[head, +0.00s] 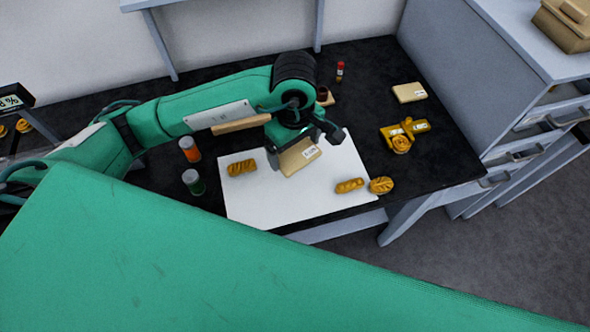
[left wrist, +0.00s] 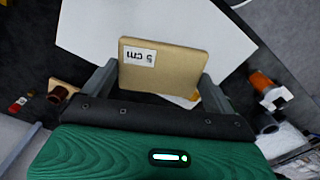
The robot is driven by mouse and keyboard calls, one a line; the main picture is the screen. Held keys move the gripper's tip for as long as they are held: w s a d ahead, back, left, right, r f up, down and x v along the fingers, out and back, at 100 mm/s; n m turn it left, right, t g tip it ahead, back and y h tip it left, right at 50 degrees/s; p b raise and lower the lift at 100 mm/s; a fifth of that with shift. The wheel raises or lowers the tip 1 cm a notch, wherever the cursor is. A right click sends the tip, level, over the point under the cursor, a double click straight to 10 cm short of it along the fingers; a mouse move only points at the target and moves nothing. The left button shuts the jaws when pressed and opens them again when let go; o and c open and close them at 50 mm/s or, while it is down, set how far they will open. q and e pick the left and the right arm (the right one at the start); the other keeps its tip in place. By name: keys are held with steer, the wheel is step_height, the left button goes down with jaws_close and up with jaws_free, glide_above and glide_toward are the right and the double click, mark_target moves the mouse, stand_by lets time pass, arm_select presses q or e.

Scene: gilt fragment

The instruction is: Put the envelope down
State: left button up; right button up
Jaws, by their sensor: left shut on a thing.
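The envelope (head: 300,158) is a tan, flat packet with a white label. In the left wrist view the envelope (left wrist: 165,78) shows its label, reading "5 cm". My left gripper (head: 303,147) is shut on it, with one finger at each side edge in the left wrist view (left wrist: 153,92). The envelope is over the white sheet (head: 262,205) on the black table; I cannot tell whether it touches the sheet. My right gripper is not in view.
Gilt fragments lie left (head: 242,167) and right (head: 350,185) on the sheet. An orange jar (head: 190,150) and a green jar (head: 194,182) stand left of it.

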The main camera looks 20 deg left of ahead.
arm_select(q)
steer(key=p, duration=0.1)
glide_above(295, 180)
step_height(295, 180, down, 7)
steer(key=shift+f, duration=0.1)
step_height(295, 180, down, 4)
steer(key=shift+p, duration=0.7)
steer(key=shift+f, duration=0.25)
steer(key=o, duration=0.5)
steer(key=shift+b, duration=0.3)
steer(key=shift+o, duration=1)
steer(key=shift+r, duration=0.3)
step_height(295, 180, up, 12)
steer(key=b, duration=0.3)
steer(key=shift+f, duration=0.15)
